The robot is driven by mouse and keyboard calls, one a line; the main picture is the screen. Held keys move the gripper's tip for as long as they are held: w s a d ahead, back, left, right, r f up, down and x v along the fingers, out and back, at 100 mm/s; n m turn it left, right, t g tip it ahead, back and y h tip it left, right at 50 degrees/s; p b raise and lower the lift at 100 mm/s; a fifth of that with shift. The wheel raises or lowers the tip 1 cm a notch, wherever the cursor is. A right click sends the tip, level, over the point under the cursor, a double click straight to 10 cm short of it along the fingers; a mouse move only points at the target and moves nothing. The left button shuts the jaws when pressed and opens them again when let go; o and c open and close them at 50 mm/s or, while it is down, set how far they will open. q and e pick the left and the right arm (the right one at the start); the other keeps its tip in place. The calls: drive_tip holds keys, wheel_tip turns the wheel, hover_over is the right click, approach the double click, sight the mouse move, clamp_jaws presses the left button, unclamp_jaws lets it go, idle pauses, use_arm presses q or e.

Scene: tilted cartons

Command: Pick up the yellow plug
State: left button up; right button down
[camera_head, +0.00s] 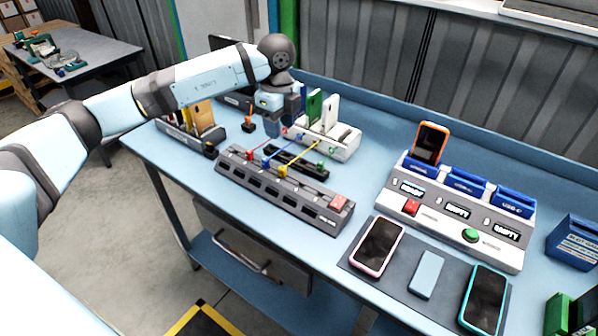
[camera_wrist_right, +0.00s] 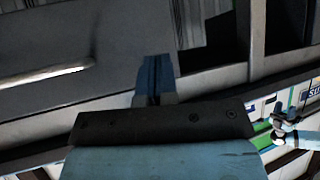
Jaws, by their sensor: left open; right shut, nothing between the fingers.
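The yellow plug (camera_head: 283,171) sits at the back edge of the grey socket strip (camera_head: 285,190). A yellow cable runs from it up and right toward the white dock behind. A red plug (camera_head: 249,155) and a blue plug (camera_head: 265,162) stand left of it on the strip. My left gripper (camera_head: 272,127) points down behind the strip, beyond the plugs and apart from the yellow one. It is open, its fingers partly hard to make out. My right gripper (camera_wrist_right: 154,78) shows only in the right wrist view, fingers together and empty, with no plug in sight there.
A white dock (camera_head: 340,147) with upright cards stands just behind the strip, beside my left gripper. A black strip (camera_head: 296,161) lies between. To the right are a phone charging station (camera_head: 455,215) and a dark mat (camera_head: 401,282) with phones.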

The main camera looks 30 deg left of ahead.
use_arm(q)
hover_over(282, 168)
drive_tip(key=f, duration=0.8)
drive_tip(key=shift+w+a+p, duration=0.2)
drive_tip(key=shift+a+p, duration=0.05)
drive_tip(key=shift+p, duration=0.05)
drive_tip(key=shift+s+d+f+p, duration=0.1)
drive_tip(key=shift+f+p, duration=0.15)
drive_tip(key=shift+f, duration=1.15)
drive_tip(key=shift+s+d+f+p, duration=0.1)
drive_tip(key=shift+f+p, duration=0.1)
drive_tip(key=shift+f, duration=1.2)
clamp_jaws()
